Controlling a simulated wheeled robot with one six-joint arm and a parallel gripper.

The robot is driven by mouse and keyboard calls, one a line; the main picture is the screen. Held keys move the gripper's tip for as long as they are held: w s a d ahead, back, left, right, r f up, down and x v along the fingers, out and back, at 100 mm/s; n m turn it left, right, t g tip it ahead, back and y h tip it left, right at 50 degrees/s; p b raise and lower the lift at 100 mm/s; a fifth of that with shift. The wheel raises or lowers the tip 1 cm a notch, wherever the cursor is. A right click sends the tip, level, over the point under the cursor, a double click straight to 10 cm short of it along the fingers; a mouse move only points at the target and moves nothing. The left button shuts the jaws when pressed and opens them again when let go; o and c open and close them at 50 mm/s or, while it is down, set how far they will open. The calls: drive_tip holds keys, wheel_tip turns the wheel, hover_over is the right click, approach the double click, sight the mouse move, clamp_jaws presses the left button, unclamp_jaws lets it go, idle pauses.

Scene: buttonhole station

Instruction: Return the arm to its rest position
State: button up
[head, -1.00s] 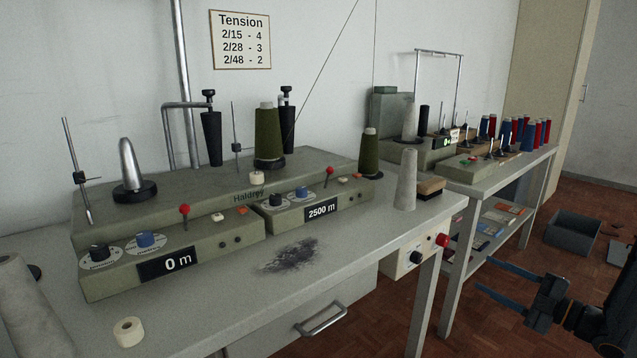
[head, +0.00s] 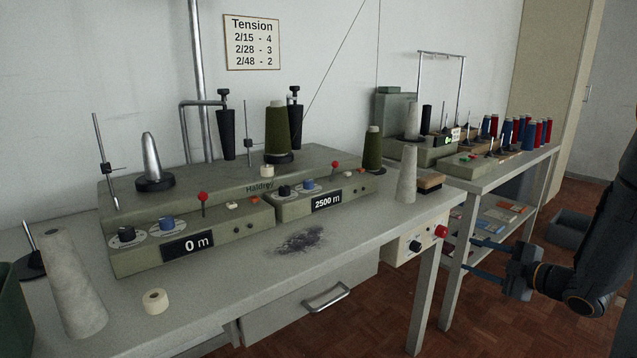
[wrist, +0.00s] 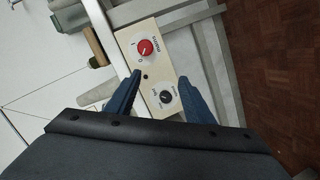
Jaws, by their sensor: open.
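My gripper (head: 478,257) is at the right of the head view, in front of the right end of the winder table. Its two blue fingers are apart with nothing between them. In the wrist view the gripper (wrist: 160,85) points at a cream switch box (wrist: 152,62) with a red knob (wrist: 145,47) and a black dial (wrist: 166,97). The box also shows in the head view (head: 416,247), under the table's end. I cannot tell how far the fingertips are from the box. My dark arm comes in from the right edge.
The grey table (head: 365,232) carries the winder (head: 230,195), olive cones (head: 277,130), a grey cone (head: 408,175) and a tape roll (head: 155,301). A second table (head: 487,173) with several red and blue spools stands behind. A dark bin (head: 568,228) is on the floor. Open floor lies at front right.

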drive_tip(key=w+a+r+m+g+h, duration=0.2)
drive_tip(key=w+a+r+m+h, duration=0.25)
drive_tip(key=a, duration=0.25)
drive_tip(key=s+a+r+m+g+h, duration=0.3)
drive_tip(key=s+a+m, duration=0.1)
drive_tip(key=s+a, duration=0.25)
drive_tip(key=s+a+r+m+g, duration=0.1)
drive_tip(key=s+a+m+g, duration=0.15)
drive_tip(key=s+a, duration=0.6)
drive_tip(key=s+a+m+g, duration=0.2)
drive_tip(key=s+a+g, duration=0.15)
drive_tip(key=s, duration=0.95)
drive_tip(key=s+a+r+m+g, duration=0.1)
drive_tip(key=s+a+m+g, duration=0.1)
drive_tip(key=s+a, duration=0.65)
drive_tip(key=s+d+r+m+p, duration=0.2)
drive_tip(key=d+r+p, duration=0.6)
drive_tip(key=p, duration=0.8)
drive_tip(key=shift+s+d+r+m+p, duration=0.3)
drive_tip(key=shift+d+m, duration=0.2)
drive_tip(key=shift+d, duration=1.25)
